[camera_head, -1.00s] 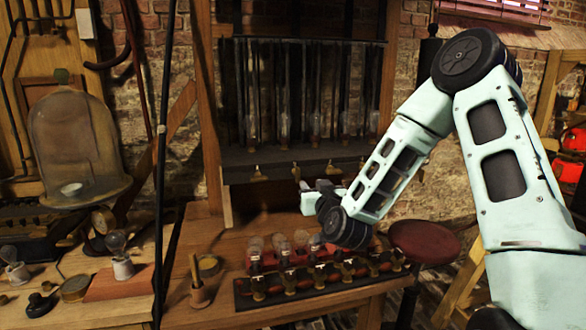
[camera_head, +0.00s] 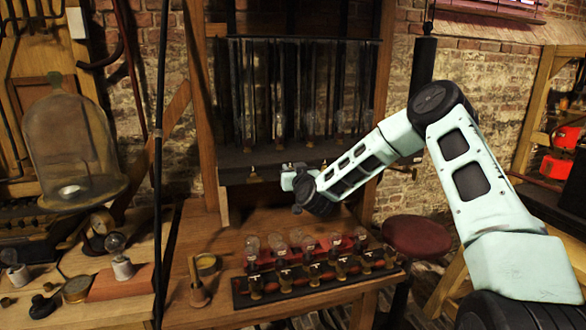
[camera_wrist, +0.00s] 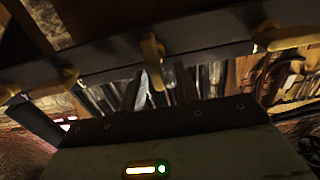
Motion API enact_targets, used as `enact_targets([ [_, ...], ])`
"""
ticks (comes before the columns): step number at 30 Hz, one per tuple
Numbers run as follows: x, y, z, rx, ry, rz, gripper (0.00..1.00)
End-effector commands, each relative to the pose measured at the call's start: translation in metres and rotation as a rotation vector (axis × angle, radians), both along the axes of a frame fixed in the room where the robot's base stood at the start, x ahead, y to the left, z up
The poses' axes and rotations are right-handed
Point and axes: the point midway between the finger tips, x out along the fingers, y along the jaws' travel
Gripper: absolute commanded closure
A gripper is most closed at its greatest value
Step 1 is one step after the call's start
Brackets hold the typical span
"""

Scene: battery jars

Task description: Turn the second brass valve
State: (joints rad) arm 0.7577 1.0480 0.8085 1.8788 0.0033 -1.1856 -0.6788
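Several small brass valves line the front of the dark rack shelf (camera_head: 237,166). In the head view, the second from the left (camera_head: 253,174) shows just left of my gripper (camera_head: 287,178). The gripper is at shelf height, and my wrist hides part of the row. In the wrist view, brass valve handles hang along a dark rail, including one at left (camera_wrist: 62,82), one near the middle (camera_wrist: 152,62) and one at right (camera_wrist: 290,38). They stand beyond the gripper's pale body. No valve is visibly held. The fingertips are too unclear to tell their opening.
Glass tubes (camera_head: 280,90) stand in the rack above the shelf. A glass dome (camera_head: 70,145) is at left, a red stool (camera_head: 415,236) at right. A dark pole (camera_head: 158,170) crosses the left foreground.

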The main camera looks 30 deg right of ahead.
Motion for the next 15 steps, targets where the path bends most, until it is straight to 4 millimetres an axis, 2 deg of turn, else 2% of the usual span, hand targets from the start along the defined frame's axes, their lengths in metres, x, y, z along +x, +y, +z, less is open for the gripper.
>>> enact_targets([
  [5, 0.0001, 0.0002, -0.0002, 0.000, 0.000, 0.000, 0.68],
  [6, 0.0001, 0.0002, -0.0002, 0.000, 0.000, 0.000, 0.71],
  [9, -0.0001, 0.0001, -0.0002, 0.000, 0.000, 0.000, 0.99],
  [15, -0.0002, 0.0001, -0.0003, 0.001, 0.000, 0.000, 1.00],
])
